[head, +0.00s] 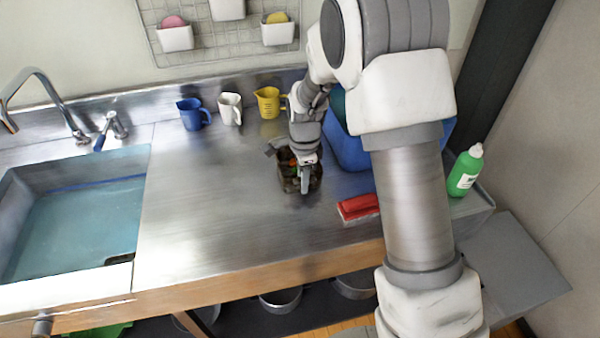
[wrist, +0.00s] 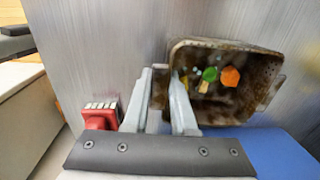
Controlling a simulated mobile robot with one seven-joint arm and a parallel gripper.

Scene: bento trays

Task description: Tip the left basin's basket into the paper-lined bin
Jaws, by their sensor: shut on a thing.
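The basket (head: 287,183) is a small, dark, stained, squarish container over the steel counter, right of the basin. In the wrist view the basket (wrist: 222,115) holds orange, green and yellow scraps at its bottom. My gripper (head: 304,180) is shut on the basket's near side; in the wrist view my gripper's fingers (wrist: 163,85) stand on either side of that edge. I cannot tell whether the basket touches the counter. The basin (head: 75,225) at the left holds bluish water. No paper-lined bin can be made out.
A blue tub (head: 347,153) stands behind my arm, partly hidden. A red brush (head: 358,207) lies right of the basket, and a green bottle (head: 465,170) stands at the far right. Blue, white and yellow jugs (head: 230,108) line the back. The counter between basin and basket is clear.

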